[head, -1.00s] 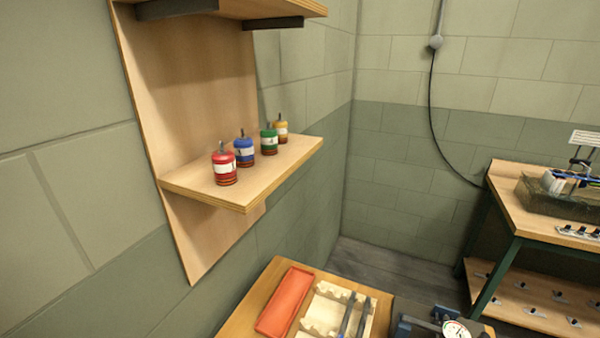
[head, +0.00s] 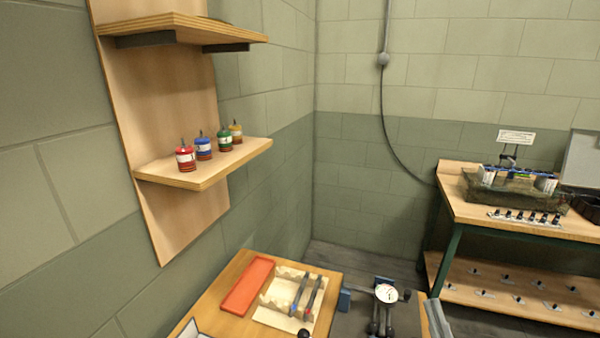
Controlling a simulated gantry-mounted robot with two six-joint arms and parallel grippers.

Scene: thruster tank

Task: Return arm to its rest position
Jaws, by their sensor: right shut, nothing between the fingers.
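My left gripper is not in view.
Red, blue, green and yellow canisters stand on the wall shelf (head: 232,160). A tank (head: 510,198) stands on the right bench (head: 470,212). Air before the back wall is clear.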

